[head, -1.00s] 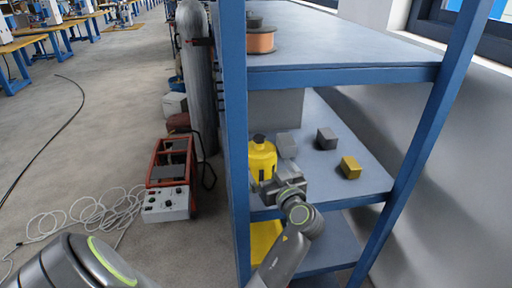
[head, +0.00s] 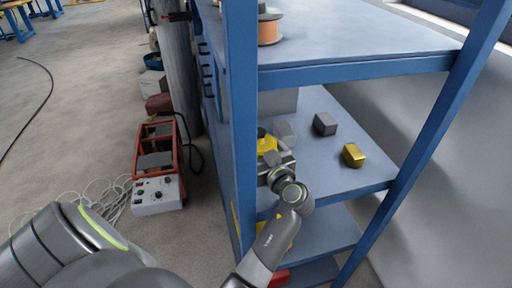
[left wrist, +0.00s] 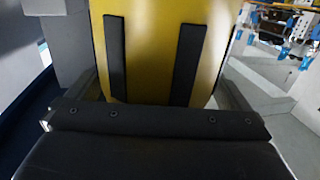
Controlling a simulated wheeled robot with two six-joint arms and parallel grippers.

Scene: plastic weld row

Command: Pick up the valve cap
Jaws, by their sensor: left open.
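A rounded yellow thing with a dark top, which looks like the valve cap (head: 266,146), stands on the middle shelf by the near left blue post. The post and my left gripper hide much of it in the head view. My left gripper (head: 278,164) is at its near side. In the left wrist view the yellow surface (left wrist: 152,30) fills the space ahead of my left gripper (left wrist: 152,60), behind two dark upright strips. The jaws are open; I cannot tell whether they touch it. My right gripper is not in view.
The middle shelf also holds a grey block (head: 285,132), a dark grey block (head: 325,123) and a gold block (head: 353,155). The blue post (head: 243,150) stands close left of my gripper. A copper-coloured spool (head: 269,30) is on the top shelf. A red-framed machine (head: 158,170) stands on the floor.

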